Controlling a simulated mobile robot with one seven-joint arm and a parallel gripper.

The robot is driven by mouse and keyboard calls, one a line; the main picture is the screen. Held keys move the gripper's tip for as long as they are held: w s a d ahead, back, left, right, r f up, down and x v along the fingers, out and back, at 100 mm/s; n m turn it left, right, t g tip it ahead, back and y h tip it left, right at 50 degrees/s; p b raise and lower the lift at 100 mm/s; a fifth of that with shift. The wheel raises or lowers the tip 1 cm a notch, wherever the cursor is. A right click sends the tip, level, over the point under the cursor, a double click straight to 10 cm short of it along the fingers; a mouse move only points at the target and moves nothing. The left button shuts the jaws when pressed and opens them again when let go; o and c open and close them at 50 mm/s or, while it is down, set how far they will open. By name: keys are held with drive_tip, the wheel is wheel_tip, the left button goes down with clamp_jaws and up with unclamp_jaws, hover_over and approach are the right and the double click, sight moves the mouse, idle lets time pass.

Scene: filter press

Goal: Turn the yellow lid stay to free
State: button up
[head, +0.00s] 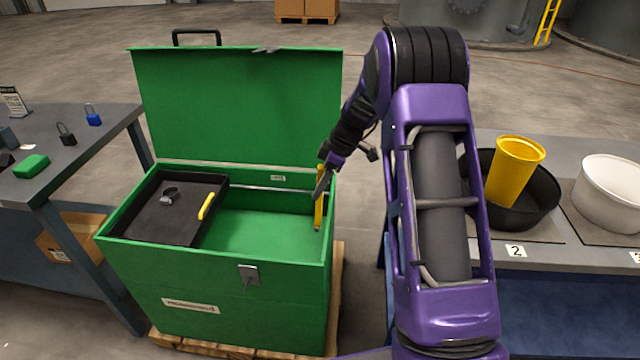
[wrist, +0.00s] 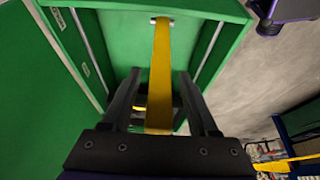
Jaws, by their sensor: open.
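The yellow lid stay (head: 319,212) stands at the right side of the open green box (head: 215,290). The green lid (head: 240,105) is raised and leans back. In the head view, my gripper (head: 322,186) is at the stay, over the box's right wall, and partly covers it. In the wrist view, the stay (wrist: 161,62) runs from a pivot at the top down between the two dark fingers of my gripper (wrist: 158,74). The fingers are open, one on each side of it, with gaps visible. The stay's near end is hidden behind the gripper body.
A black tray (head: 150,220) with a yellow handle (head: 207,206) fills the box's left part. A table with padlocks (head: 66,134) stands left. A bench with a yellow cup (head: 516,170) in a black bowl and a white bowl (head: 610,190) stands right.

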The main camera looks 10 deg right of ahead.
clamp_jaws()
idle(1.4)
